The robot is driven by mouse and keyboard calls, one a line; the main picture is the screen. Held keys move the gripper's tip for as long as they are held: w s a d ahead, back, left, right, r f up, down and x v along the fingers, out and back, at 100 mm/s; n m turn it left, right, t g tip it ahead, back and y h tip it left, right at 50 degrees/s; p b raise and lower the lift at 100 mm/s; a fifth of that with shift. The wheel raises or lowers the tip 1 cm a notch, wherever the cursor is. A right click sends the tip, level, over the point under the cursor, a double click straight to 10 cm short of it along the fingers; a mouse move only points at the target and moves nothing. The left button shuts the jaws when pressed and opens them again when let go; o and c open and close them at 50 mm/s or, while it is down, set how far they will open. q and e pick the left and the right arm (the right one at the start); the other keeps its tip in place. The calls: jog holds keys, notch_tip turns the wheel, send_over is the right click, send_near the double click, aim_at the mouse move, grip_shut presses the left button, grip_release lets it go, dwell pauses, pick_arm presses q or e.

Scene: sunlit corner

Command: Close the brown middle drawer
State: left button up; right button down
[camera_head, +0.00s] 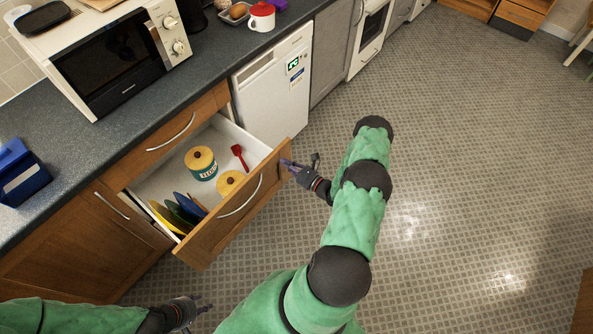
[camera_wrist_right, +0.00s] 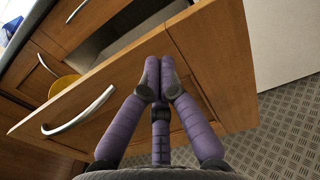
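The brown middle drawer (camera_head: 210,240) is pulled well out of the counter, with a wooden front, a curved metal handle (camera_head: 241,199) and a white inside. It holds yellow-lidded canisters (camera_head: 201,161), a red utensil (camera_head: 239,155) and upright plates (camera_head: 172,217). My right gripper (camera_head: 287,163) is at the outer face of the drawer front, near its right end. In the right wrist view its purple fingertips (camera_wrist_right: 159,75) meet before the drawer front (camera_wrist_right: 215,60), with nothing between them; contact is unclear. My left gripper (camera_head: 205,303) is open and empty at the bottom, below the drawer.
A closed drawer (camera_head: 170,140) sits above, with a cabinet door (camera_head: 75,235) to the left. A white dishwasher (camera_head: 275,90) stands right of the drawer. A microwave (camera_head: 110,65) is on the counter. The tiled floor (camera_head: 450,150) to the right is clear.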

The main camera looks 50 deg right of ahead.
pick_arm(q)
jog(key=shift+f, duration=0.25)
pick_arm(e)
jog(key=shift+w+a, duration=0.1)
jog(key=shift+w, duration=1.05)
jog(key=shift+w, duration=0.1)
